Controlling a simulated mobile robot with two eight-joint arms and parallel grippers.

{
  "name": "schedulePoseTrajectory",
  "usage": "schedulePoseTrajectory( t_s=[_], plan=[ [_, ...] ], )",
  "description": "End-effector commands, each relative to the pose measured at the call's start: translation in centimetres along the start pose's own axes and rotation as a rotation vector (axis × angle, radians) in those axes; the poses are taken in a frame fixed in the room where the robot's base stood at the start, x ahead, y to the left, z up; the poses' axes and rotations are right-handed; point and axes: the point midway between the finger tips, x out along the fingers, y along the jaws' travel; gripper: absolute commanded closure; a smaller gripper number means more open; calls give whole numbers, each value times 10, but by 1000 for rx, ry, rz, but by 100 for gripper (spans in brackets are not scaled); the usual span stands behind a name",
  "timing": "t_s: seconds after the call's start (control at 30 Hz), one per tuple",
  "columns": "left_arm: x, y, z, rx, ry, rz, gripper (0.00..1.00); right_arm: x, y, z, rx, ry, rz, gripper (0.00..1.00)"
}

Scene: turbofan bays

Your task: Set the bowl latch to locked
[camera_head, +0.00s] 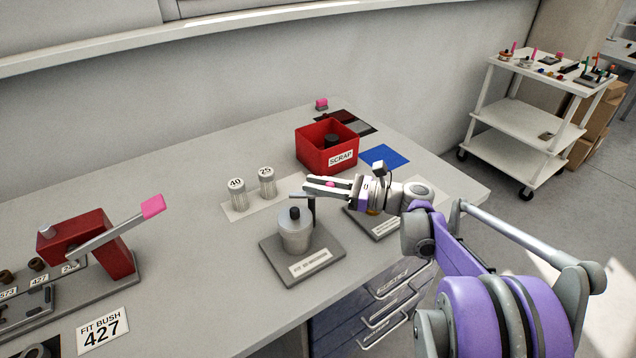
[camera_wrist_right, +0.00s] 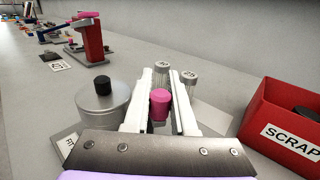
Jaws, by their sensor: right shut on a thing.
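The metal bowl (camera_head: 296,232) with a black knob on its lid stands on a grey base plate with a label at the middle of the bench. A dark post (camera_head: 311,212) rises beside it, with a short arm at its top. My right gripper (camera_head: 318,187) is just right of and above the bowl. It is shut on a pink knob, which shows between the fingers in the wrist view (camera_wrist_right: 160,104). The bowl (camera_wrist_right: 104,104) is left of the fingers there. How the knob joins the post is hidden by the gripper. My left gripper is out of view.
A red scrap box (camera_head: 312,150) stands behind the gripper. Two metal cylinders (camera_head: 238,194) marked 40 and 25 stand behind the bowl. A red lever press (camera_head: 100,240) is at the left. Bare bench lies between press and bowl.

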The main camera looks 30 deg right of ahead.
Motion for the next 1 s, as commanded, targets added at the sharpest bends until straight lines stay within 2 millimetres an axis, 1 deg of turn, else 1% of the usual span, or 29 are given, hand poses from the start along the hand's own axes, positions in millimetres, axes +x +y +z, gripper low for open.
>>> schedulePoseTrajectory(
  t_s=[0.03, 0.3, 0.5, 0.73, 1.0],
  plan=[
    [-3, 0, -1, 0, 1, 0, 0, 0, -3, 1, 0, 0, 45, 100],
    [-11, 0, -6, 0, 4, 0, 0, 4, -4, 1, 0, -1, 294, 100],
    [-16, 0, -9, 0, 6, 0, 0, 6, -5, 1, -1, -1, 444, 100],
    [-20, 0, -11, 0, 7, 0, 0, 8, -4, 2, -1, -2, 561, 100],
    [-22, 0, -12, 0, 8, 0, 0, 9, -4, 1, -1, -2, 619, 100]
  ],
)
